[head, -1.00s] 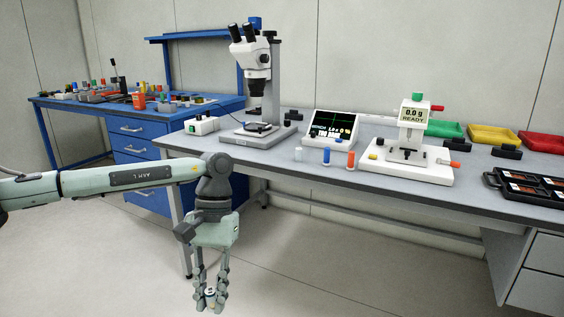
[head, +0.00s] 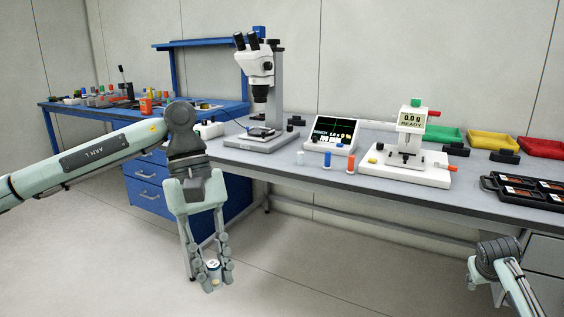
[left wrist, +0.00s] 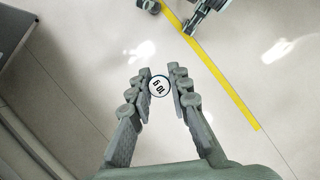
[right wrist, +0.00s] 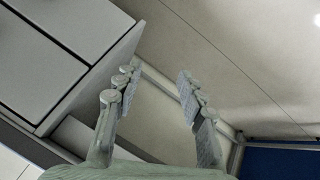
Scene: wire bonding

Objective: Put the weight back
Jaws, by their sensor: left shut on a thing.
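The weight (head: 213,266) is a small pale cylinder with a white, dark-printed top. My left gripper (head: 212,278) is shut on it, fingers pointing down, in front of the bench and above the floor. In the left wrist view the weight (left wrist: 159,86) sits between the fingertips, its label apparently reading 10 g upside down. My right gripper (right wrist: 155,85) is open and empty in the right wrist view. In the head view only part of my right arm shows at the lower right. The white tester (head: 410,150) on the bench displays 0.0 g READY.
On the grey bench (head: 470,190) stand a microscope (head: 258,85), a small screen (head: 331,133), a white cylinder (head: 300,158), a blue cylinder (head: 327,160) and an orange one (head: 350,163). Colored bins (head: 492,141) and a black tray (head: 525,190) are at right. A blue workbench (head: 145,185) is behind.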

